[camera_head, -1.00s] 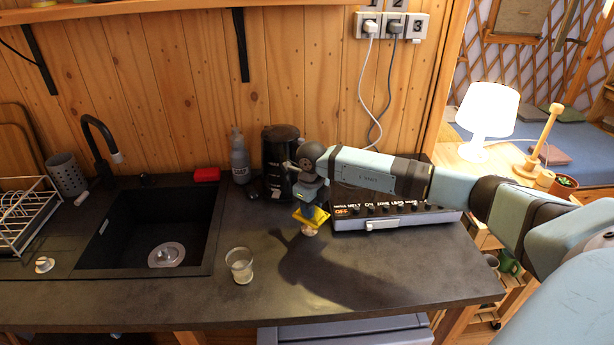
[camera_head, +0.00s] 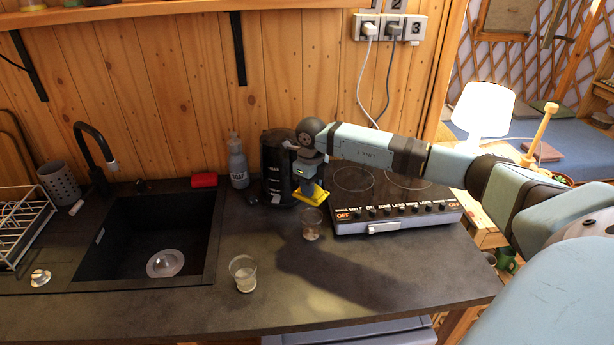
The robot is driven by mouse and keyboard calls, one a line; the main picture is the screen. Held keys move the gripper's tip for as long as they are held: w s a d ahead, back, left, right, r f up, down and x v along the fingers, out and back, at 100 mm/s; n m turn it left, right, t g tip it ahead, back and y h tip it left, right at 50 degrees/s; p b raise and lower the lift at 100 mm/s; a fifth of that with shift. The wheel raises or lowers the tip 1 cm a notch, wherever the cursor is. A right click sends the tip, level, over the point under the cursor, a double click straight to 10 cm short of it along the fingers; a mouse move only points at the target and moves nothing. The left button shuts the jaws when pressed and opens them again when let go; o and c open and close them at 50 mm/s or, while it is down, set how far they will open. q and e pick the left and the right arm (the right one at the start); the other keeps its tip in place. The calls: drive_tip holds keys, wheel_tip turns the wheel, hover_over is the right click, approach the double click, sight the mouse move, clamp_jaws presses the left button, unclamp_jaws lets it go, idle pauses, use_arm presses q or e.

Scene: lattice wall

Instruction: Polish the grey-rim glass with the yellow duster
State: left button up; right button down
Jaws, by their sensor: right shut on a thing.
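My right gripper (camera_head: 307,186) comes in from the right and points down, shut on the yellow duster (camera_head: 314,198). The duster is just behind and above a clear glass (camera_head: 312,226) that stands upright on the worktop in front of the hob; I cannot tell whether they touch. A second clear glass (camera_head: 243,275) stands upright nearer the front edge, right of the sink, with something pale low in it. The rim colours are too small to tell apart, so I cannot say which glass has the grey rim. My left gripper is not in view.
A black coffee maker (camera_head: 277,165) stands right behind the gripper. The hob (camera_head: 390,212) is to its right. A soap bottle (camera_head: 237,162) and red sponge (camera_head: 204,180) are at the back, left of the coffee maker. The sink (camera_head: 150,240) is at left.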

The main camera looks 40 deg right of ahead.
drive_tip(key=shift+w+d+r+p, duration=0.15)
drive_tip(key=shift+r+p, duration=0.15)
drive_tip(key=shift+r, duration=0.55)
drive_tip(key=shift+a+r, duration=0.2)
drive_tip(key=shift+r, duration=0.4)
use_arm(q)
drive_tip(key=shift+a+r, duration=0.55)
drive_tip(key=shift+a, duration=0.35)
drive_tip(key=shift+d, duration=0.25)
use_arm(e)
drive_tip(key=shift+d+f, duration=0.15)
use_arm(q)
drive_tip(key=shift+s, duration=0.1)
